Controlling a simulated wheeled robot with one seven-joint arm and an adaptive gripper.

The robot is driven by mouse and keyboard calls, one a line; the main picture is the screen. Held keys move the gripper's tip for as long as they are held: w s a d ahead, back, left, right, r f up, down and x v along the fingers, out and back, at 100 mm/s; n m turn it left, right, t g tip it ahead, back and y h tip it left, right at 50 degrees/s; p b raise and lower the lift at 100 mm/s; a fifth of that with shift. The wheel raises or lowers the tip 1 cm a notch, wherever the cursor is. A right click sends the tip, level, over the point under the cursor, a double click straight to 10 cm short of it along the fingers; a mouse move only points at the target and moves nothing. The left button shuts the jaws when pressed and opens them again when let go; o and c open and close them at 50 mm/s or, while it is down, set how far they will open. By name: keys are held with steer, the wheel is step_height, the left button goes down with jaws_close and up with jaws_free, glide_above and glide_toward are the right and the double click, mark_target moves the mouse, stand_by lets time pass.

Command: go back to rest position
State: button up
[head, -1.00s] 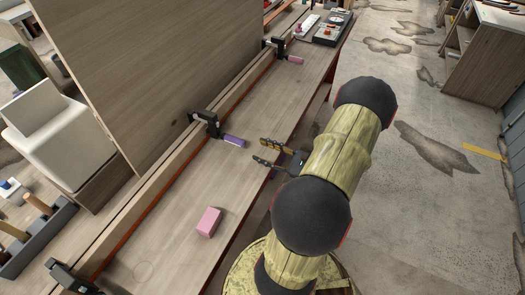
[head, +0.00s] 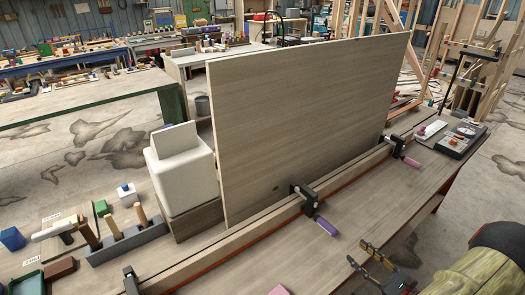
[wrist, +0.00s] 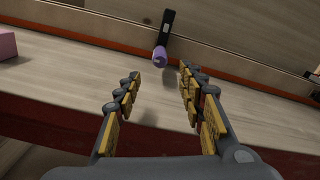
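My gripper (head: 368,266) is at the lower right of the head view, over the front part of the workbench (head: 257,262). In the wrist view its two yellow-padded fingers (wrist: 160,90) stand apart with nothing between them. A clamp with a purple handle (head: 326,227) lies beyond the fingertips; the handle also shows in the wrist view (wrist: 160,56). It is apart from the fingers. Part of my arm shows at the lower right corner of the head view.
A large upright wooden panel (head: 300,120) stands behind the clamped rail (head: 250,231). Another clamp with a pink handle (head: 412,163) is farther right. A pink block (wrist: 7,45) lies on the bench. A white container (head: 183,165) and a tool rack (head: 128,244) stand left.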

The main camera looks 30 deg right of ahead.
steer(key=w+a+r+n+g+y, duration=0.1)
steer(key=a, duration=0.1)
steer(key=w+a+r+n+y, duration=0.1)
steer(key=w+a+n+y, duration=0.1)
steer(key=w+a+r+n+g+y, duration=0.1)
steer(key=w, duration=0.1)
steer(key=shift+a+r+g, duration=0.1)
steer(key=shift+a+g, duration=0.2)
steer(key=shift+a, duration=0.1)
steer(key=w+a+r+n+g+y, duration=0.25)
steer(key=a+n+g, duration=0.3)
steer(key=a, duration=0.35)
steer(key=w+a+r+n+g+y, duration=0.1)
steer(key=a+r+n+g, duration=0.4)
steer(key=a, duration=0.4)
steer(key=s+a+r+n+h, duration=0.5)
steer(key=a+r+n+h, duration=0.4)
steer(key=n, duration=0.8)
steer(key=a+r, duration=0.3)
steer(key=shift+s+t, duration=0.15)
steer(key=shift+t, duration=0.2)
